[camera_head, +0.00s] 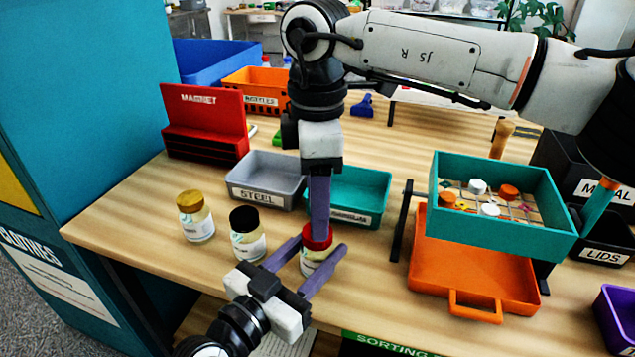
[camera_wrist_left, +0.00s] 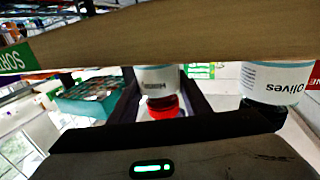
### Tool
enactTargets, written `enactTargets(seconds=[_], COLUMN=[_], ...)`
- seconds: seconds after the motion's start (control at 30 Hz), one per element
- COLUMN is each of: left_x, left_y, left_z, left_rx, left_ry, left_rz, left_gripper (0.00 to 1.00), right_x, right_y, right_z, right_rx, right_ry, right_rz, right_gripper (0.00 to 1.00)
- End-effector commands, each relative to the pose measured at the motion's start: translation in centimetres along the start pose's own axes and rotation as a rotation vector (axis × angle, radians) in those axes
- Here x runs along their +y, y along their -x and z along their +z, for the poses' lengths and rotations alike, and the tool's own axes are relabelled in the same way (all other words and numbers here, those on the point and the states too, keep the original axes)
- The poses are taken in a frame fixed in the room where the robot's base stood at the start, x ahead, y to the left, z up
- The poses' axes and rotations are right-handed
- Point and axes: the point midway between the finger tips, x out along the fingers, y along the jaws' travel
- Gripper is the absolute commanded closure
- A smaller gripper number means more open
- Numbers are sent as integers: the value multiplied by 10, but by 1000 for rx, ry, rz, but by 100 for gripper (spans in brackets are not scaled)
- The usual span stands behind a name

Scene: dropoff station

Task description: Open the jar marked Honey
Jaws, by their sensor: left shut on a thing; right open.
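The jar with a red lid (camera_head: 312,262) stands on the table between the fingers of my left gripper (camera_head: 322,252), which is shut on its body. In the left wrist view, which is upside down, this jar (camera_wrist_left: 156,76) has a small inverted label that appears to read Honey. Its red lid (camera_wrist_left: 163,107) is on. My right gripper (camera_head: 319,226) points straight down over the red lid, fingers open and seen edge-on at the lid; whether they touch it I cannot tell. A black-lidded jar (camera_head: 248,243) stands to the left; it appears as the Olives jar (camera_wrist_left: 272,82) in the left wrist view.
A gold-lidded jar (camera_head: 198,226) stands farther left. Behind are a grey STEEL bin (camera_head: 240,192), a teal bin (camera_head: 376,214) and a red box (camera_head: 205,146). A teal crate (camera_head: 510,230) of small parts and an orange tray (camera_head: 440,272) are at right, with a LIDS bin (camera_head: 600,254) beyond.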

Motion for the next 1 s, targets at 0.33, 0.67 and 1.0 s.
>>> enactTargets(seconds=[0.33,0.67,1.0], left_x=[0,0,0], left_y=[0,0,0], left_z=[0,0,0], left_rx=[0,0,0], left_ry=[0,0,0], left_rz=[0,0,0], left_gripper=[100,100,100], right_x=[0,0,0], right_y=[-36,-37,-37], right_z=[1,0,0], right_rx=[0,0,1], right_ry=[1,1,38], right_rz=[0,1,1], right_gripper=[48,56,90])
